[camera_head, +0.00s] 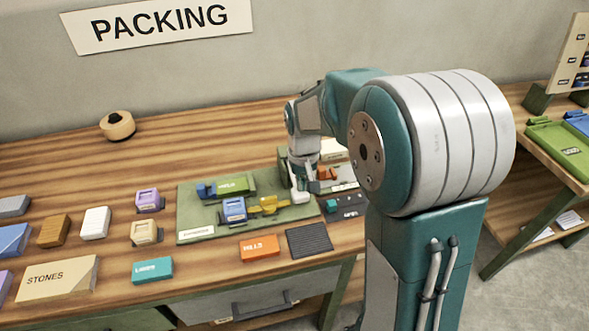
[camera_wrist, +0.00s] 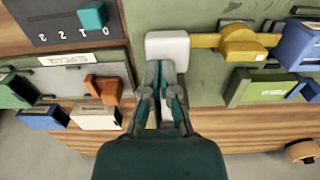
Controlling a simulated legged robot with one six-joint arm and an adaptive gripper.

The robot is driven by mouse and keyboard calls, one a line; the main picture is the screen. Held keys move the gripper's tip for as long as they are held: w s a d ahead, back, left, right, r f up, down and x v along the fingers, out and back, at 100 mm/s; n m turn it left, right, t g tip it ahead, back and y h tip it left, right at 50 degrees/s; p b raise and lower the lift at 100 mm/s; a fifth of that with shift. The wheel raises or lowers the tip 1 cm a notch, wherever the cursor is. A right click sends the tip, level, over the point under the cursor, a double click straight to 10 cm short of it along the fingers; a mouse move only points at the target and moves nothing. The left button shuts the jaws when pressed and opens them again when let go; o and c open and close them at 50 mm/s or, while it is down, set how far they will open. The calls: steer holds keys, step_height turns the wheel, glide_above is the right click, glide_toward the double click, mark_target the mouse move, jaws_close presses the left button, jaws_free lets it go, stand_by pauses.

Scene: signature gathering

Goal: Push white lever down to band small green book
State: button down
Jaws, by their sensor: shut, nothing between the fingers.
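The white lever (camera_head: 299,196) is at the right end of a yellow arm (camera_head: 268,205) on the green banding board (camera_head: 190,222). In the wrist view, the white lever's block (camera_wrist: 167,44) is just beyond my fingertips, with the yellow arm (camera_wrist: 205,40) running right from it. My gripper (camera_wrist: 166,68) is shut and empty, with its tips at or over the lever's near edge; contact cannot be told. The green book (camera_head: 236,185) lies on the board at the back, labelled, with a blue piece at its left. It also shows in the wrist view (camera_wrist: 262,88).
A blue item (camera_head: 233,209) sits left of the yellow arm. An orange block (camera_head: 259,247) and a dark ribbed mat (camera_head: 309,239) lie in front of the board. Several coloured blocks lie left. A dark panel (camera_wrist: 60,18) with a teal slider is beside the lever.

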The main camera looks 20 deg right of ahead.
steer(key=shift+f, duration=0.8)
stand_by(0.5)
steer(key=shift+r, duration=4.55)
steer(key=s+r+t, duration=0.2)
steer(key=s+r, duration=0.1)
steer(key=s, duration=0.7)
steer(key=s+r+t, duration=0.3)
steer(key=s, duration=0.8)
steer(key=shift+r+t, duration=0.2)
steer(key=shift+t, duration=0.1)
